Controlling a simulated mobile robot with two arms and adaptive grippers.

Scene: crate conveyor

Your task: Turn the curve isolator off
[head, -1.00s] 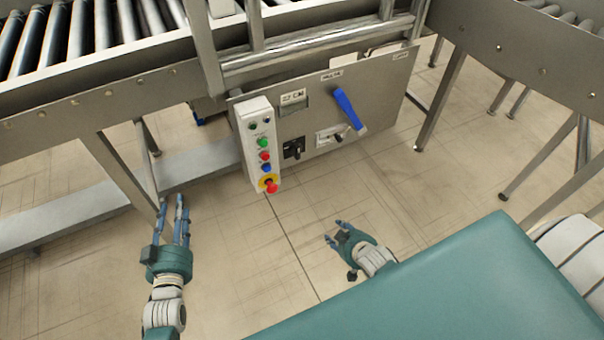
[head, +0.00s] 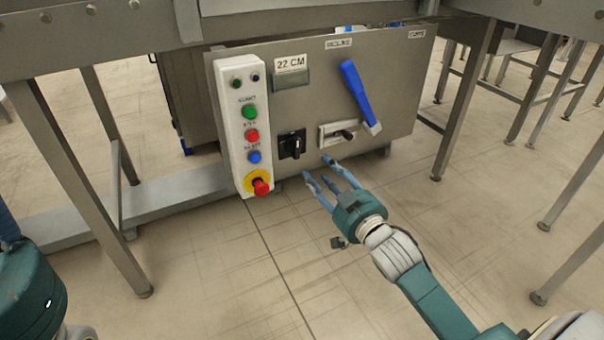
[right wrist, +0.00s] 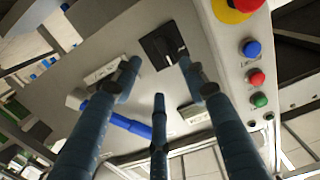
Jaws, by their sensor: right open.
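A grey control panel (head: 392,100) hangs under the conveyor in the head view. It carries a black rotary switch (head: 292,144), a long blue lever handle (head: 355,88) tilted down to the right, and a small latch with a black handle (head: 338,134). The small labels are too blurred to tell which is the curve isolator. My right gripper (head: 320,169) is open and empty, just below and in front of the switch and latch. In the right wrist view its fingers spread below the rotary switch (right wrist: 163,45), with the blue lever (right wrist: 128,123) beyond. My left gripper (head: 8,228) is partly cut off.
A white button box (head: 238,150) stands left of the switch, with green, red and blue buttons and a red emergency stop (head: 261,187) on yellow. A "22 CM" display (head: 291,78) is above. Metal conveyor legs (head: 466,95) flank the panel. The floor in front is clear.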

